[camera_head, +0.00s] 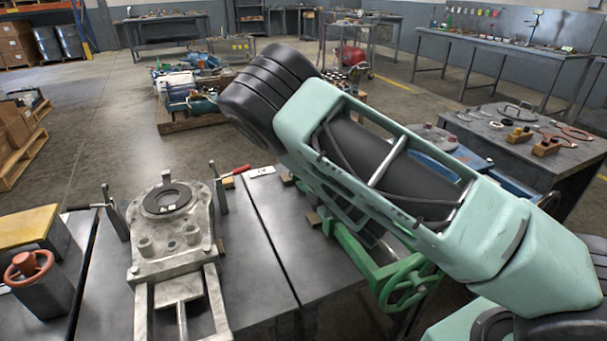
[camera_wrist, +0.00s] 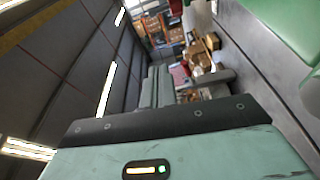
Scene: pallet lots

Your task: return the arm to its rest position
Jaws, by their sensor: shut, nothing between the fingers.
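My mint-green arm crosses the right half of the head view, raised over the workbench. Its dark, ribbed joint is at the upper left end. My gripper does not show in the head view. In the wrist view, my gripper (camera_wrist: 157,70) shows two pale green fingers side by side beyond the dark edge of its housing. The fingers are together, with nothing seen between them. The housing fills the lower part of that view and has a small lit indicator. The fingers point toward distant shelving and touch nothing that I can see.
A metal fixture (camera_head: 175,235) with a round flange stands on the dark bench (camera_head: 255,265). A green handwheel (camera_head: 410,287) is below my arm. A side table (camera_head: 577,165) with parts stands at right. Open floor (camera_head: 120,130) lies at left. Boxes (camera_wrist: 202,65) appear in the wrist view.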

